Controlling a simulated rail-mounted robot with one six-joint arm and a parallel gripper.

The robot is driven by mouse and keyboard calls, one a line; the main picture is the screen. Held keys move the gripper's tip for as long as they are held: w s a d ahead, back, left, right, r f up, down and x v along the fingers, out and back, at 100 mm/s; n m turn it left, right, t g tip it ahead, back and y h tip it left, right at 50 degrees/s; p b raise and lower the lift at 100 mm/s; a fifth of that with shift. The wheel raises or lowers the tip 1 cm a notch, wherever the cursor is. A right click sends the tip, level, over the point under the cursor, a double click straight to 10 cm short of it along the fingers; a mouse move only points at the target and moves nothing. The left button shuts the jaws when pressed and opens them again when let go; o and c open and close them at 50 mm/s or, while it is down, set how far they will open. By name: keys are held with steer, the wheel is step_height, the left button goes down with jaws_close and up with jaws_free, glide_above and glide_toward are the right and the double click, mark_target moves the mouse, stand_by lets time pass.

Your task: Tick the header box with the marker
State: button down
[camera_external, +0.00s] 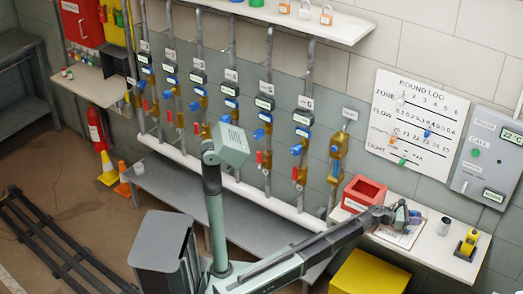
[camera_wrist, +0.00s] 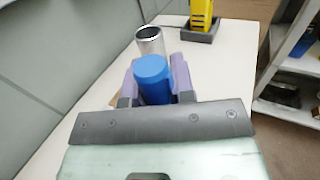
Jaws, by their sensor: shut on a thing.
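My gripper (camera_external: 404,213) is over the right-hand shelf, just above a clipboard with a white sheet (camera_external: 400,236). In the wrist view its purple fingers (camera_wrist: 156,76) are shut on a blue marker (camera_wrist: 153,82), whose round blue end faces the camera. The marker's tip is hidden, so I cannot tell whether it touches the sheet. The arm and gripper cover part of the clipboard in the external view. The header box is too small or hidden to make out. In the wrist view only a small brown edge shows beside the fingers.
A metal cup (camera_external: 444,226) stands right of the clipboard, also beyond the marker in the wrist view (camera_wrist: 150,40). A yellow device (camera_external: 467,243) sits in a dark dock farther right. A red box (camera_external: 362,194) stands left. The round-log board (camera_external: 416,122) hangs above the shelf (camera_external: 440,252).

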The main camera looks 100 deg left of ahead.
step_height(320, 180, up, 8)
steer(key=p, duration=0.8)
step_height(320, 180, up, 12)
steer(key=p, duration=1.2)
steer(key=shift+a, duration=0.1)
